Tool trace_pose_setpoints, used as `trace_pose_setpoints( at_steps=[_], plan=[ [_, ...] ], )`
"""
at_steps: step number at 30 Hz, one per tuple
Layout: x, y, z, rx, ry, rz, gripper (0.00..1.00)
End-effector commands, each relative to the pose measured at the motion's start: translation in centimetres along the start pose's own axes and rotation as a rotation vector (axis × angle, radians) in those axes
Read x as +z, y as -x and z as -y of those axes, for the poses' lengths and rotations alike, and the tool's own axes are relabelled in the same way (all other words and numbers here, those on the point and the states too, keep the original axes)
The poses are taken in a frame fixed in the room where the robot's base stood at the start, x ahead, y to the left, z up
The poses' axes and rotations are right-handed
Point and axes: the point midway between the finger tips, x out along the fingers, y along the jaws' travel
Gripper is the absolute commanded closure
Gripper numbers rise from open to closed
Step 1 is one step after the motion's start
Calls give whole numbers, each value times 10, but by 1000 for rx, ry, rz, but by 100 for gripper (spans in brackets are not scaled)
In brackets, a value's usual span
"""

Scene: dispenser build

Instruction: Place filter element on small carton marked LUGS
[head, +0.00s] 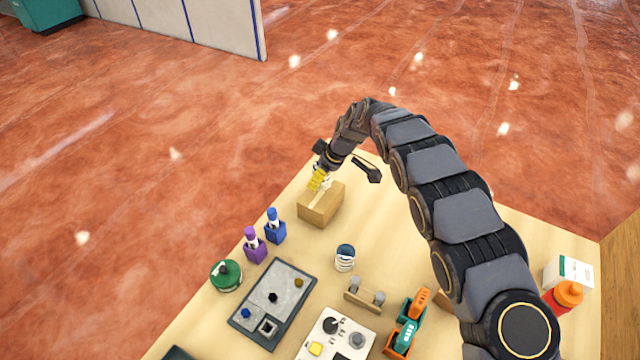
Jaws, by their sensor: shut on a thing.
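My gripper (323,172) is at the far end of the table, pointing down, shut on a yellow ribbed piece that looks like the filter element (317,180). A small brown carton (321,207) stands on the table there. The yellow piece is at the carton's upper left back edge in the picture. I cannot tell whether it touches the carton's top or hangs just above or behind it. No LUGS marking is readable on the carton from here. The gripper's fingers are small and partly hidden.
A grey panel (272,304), a white-and-blue coil-like piece (345,258) and an orange-teal tool (407,322) are nearer. An orange-capped bottle (563,297) stands right.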

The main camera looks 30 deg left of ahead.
Motion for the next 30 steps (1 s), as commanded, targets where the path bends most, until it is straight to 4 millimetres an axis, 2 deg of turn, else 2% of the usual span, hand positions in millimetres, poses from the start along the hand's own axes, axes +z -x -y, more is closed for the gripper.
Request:
trace_pose_setpoints(
  at_steps=[9,19,20,21,30],
  plan=[
    [11,-32,-2,1,1,0,90],
    [12,-34,-3,3,2,-1,90],
    [12,-34,-2,3,2,-1,49],
    [12,-34,-3,3,2,-1,32],
    [12,-34,-3,3,2,-1,31]
  ],
)
